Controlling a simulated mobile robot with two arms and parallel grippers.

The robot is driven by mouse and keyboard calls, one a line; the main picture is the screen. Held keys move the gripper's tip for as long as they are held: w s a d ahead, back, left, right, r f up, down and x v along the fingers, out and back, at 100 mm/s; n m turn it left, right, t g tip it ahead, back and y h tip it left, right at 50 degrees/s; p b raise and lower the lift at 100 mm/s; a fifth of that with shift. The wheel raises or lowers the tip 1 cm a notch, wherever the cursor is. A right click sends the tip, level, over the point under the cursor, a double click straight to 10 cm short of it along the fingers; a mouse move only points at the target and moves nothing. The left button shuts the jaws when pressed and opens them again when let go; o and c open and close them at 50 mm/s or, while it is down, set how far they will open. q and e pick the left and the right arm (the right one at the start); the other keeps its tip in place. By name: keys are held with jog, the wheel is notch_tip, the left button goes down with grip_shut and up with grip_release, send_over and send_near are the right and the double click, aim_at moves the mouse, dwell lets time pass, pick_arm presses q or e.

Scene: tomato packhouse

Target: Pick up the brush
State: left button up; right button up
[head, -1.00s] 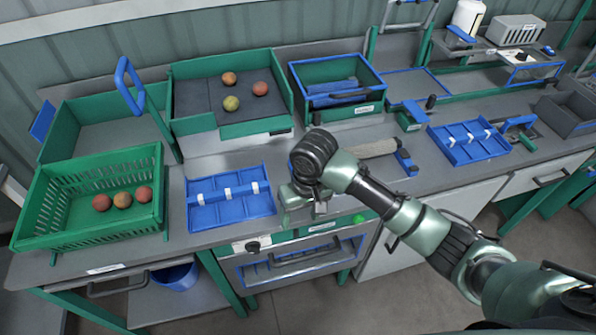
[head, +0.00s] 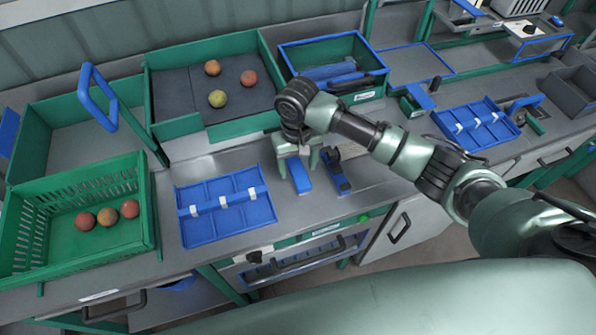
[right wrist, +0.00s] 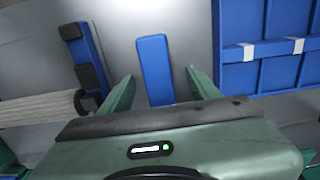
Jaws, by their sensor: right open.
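A plain blue flat-topped bar, apparently the brush (head: 300,175), lies on the grey bench; no bristles show. My right gripper (head: 298,162) is open and points down at its far end. In the right wrist view the blue bar (right wrist: 155,70) lies ahead of and partly between the two green fingertips (right wrist: 162,88), with a gap on each side. Its near end is hidden by the gripper body. My left gripper is not in view.
A blue bracket with black pads (head: 336,172) and a pale roller (right wrist: 40,108) stand close to the bar. A blue divided tray (head: 225,232) lies left. Behind are a green bin of blue tools (head: 347,99) and a tray with tomatoes (head: 174,130).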

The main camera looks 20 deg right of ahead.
aim_at(299, 172)
jog(key=f, duration=0.2)
jog(key=f+p, duration=0.1)
jog(key=shift+d+f, duration=0.2)
jog(key=shift+f, duration=0.2)
jog(key=shift+w+f, duration=0.1)
jog(key=shift+f, duration=0.15)
jog(key=c, duration=0.7)
grip_shut()
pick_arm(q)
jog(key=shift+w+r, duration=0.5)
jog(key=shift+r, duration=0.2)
